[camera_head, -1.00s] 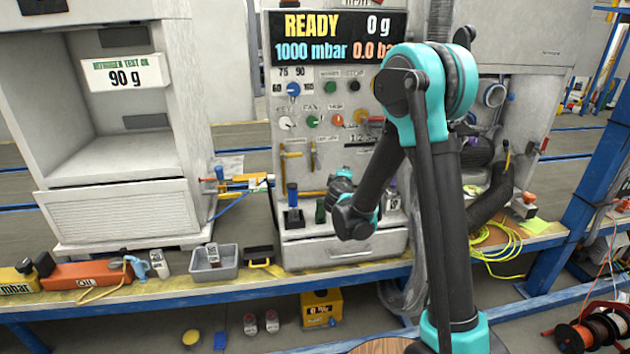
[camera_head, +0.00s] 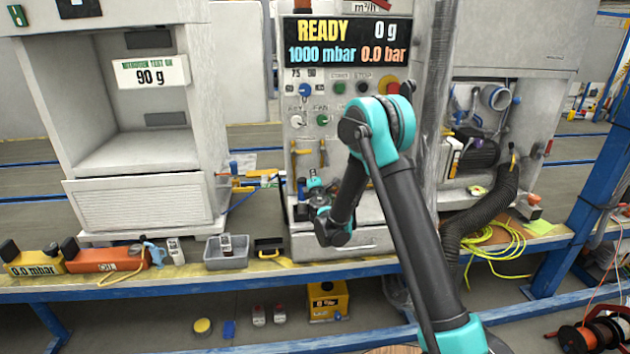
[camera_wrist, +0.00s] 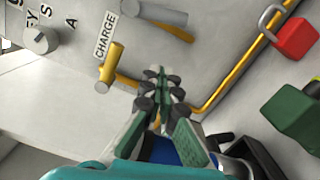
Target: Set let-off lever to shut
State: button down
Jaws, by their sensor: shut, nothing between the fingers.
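In the wrist view, a lever with an orange-yellow handle (camera_wrist: 115,55) stands on the panel beside the CHARGE label (camera_wrist: 105,35). My gripper (camera_wrist: 162,80) is shut and empty, in front of the panel and apart from both levers in the picture. In the head view, the levers show small at left (camera_head: 293,155) and right (camera_head: 323,152), above my gripper (camera_head: 314,180); their labels are unreadable.
A yellow pipe (camera_wrist: 240,70), a red padlock (camera_wrist: 295,38) and a green block (camera_wrist: 292,115) lie to the right in the wrist view. A grey tray (camera_head: 227,262) sits on the bench to the left. A black hose (camera_head: 487,205) is at right.

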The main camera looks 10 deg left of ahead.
aim_at(325, 156)
jog(key=shift+w+d+r, duration=0.15)
jog(key=shift+w+d, duration=0.35)
jog(key=shift+w, duration=0.2)
jog(key=shift+w+d+r, duration=0.2)
jog(key=shift+w+d, duration=0.25)
jog(key=shift+w, duration=0.3)
jog(key=shift+w+d+r, duration=0.15)
jog(key=shift+w+d, duration=0.35)
jog(key=shift+w, duration=0.2)
